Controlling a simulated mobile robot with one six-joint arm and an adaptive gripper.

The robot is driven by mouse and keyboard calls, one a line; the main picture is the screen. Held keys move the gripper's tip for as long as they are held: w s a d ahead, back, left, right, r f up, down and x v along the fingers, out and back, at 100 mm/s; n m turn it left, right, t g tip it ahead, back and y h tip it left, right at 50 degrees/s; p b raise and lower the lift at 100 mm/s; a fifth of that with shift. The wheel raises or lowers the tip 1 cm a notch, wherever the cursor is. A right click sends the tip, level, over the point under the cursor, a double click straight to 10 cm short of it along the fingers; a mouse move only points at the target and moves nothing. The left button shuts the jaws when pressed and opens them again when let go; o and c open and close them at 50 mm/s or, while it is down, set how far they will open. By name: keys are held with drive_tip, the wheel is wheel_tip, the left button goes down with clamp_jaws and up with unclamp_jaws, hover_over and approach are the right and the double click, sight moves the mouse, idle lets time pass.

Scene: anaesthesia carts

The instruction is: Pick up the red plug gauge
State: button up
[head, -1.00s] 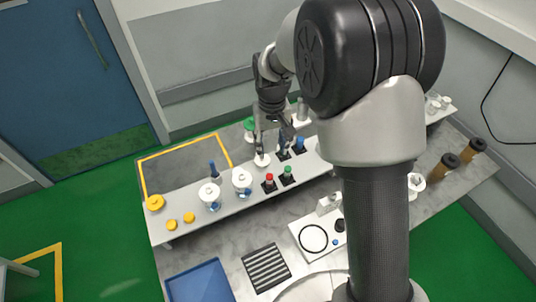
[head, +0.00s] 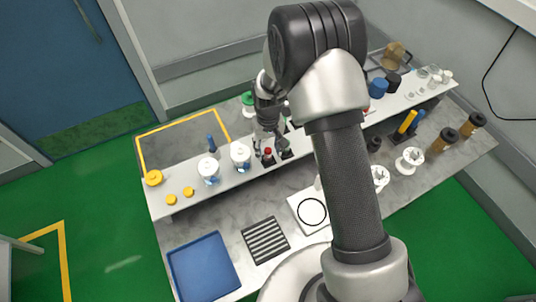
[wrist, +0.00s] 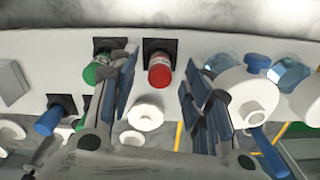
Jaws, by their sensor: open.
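The red plug gauge (wrist: 160,69) stands in a black square holder, with its red end showing between my fingers in the wrist view. In the head view it is a small red top (head: 267,151) on the raised white shelf. My gripper (wrist: 160,62) is open, one finger on each side of the red gauge in the picture. No contact shows, and the exact height gap is hard to tell. In the head view my gripper (head: 270,146) is right at the gauge and partly hides its surroundings. A green gauge (wrist: 98,68) stands in its own holder just left of the left finger.
White-lidded jars (head: 240,155) stand close left of the red gauge in the head view; one lid (wrist: 254,97) is beside my right finger. A blue gauge (wrist: 49,120) is at left in the wrist view. A blue tray (head: 203,268) lies on the lower worktop.

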wheel_tip(320, 180, down, 2)
drive_tip(key=shift+f, duration=0.1)
clamp_jaws()
idle(0.6)
